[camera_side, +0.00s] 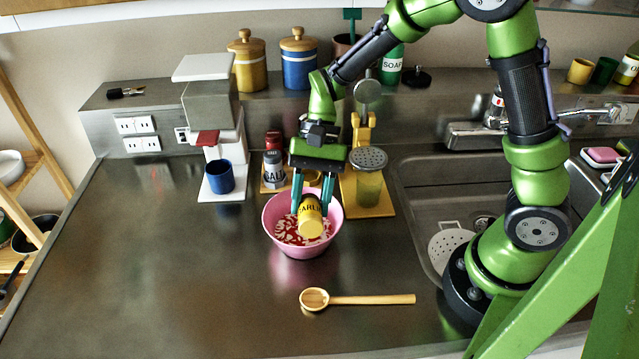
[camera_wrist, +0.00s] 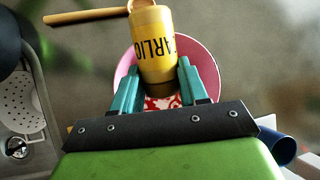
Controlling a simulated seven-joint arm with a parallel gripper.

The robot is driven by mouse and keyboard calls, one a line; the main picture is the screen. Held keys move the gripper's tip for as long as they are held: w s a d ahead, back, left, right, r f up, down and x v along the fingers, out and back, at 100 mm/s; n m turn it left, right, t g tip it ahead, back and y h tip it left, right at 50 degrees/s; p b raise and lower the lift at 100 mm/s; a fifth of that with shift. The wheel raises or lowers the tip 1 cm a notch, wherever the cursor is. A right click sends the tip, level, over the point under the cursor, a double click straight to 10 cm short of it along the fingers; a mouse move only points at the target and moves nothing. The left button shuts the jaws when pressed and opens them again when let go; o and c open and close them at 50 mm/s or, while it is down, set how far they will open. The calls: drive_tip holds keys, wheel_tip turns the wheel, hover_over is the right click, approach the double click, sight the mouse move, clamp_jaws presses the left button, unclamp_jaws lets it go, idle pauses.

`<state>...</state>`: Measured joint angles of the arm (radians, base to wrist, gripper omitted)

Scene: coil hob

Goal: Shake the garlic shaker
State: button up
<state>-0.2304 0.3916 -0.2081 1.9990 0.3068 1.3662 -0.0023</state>
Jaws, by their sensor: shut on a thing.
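The garlic shaker (camera_side: 311,217) is a yellow cylinder with dark lettering. My gripper (camera_side: 312,196) is shut on it above the pink bowl (camera_side: 271,222). In the side view the shaker is tilted, with its plain yellow end toward the camera and low over the bowl. In the wrist view the garlic shaker (camera_wrist: 155,46) lies between the two teal fingers of my gripper (camera_wrist: 165,88), and its dark end is near the fingers. The bowl (camera_wrist: 200,60) shows behind it, with a red and white patterned inside. I cannot see anything coming out of the shaker.
A wooden spoon (camera_side: 350,299) lies in front of the bowl. The salt shaker (camera_side: 273,170) and a yellow stand with a metal-topped jar (camera_side: 369,185) are close behind it. A coffee machine with a blue cup (camera_side: 220,177) is at left, the sink (camera_side: 440,205) at right. The counter's front left is clear.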

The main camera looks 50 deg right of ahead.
drive_tip(key=shift+w+a, duration=0.45)
drive_tip(key=shift+a, duration=0.05)
idle(0.8)
idle(0.4)
drive_tip(key=shift+s+d, duration=0.8)
drive_tip(key=shift+s, duration=0.05)
drive_tip(key=shift+s+d, duration=0.1)
idle(0.9)
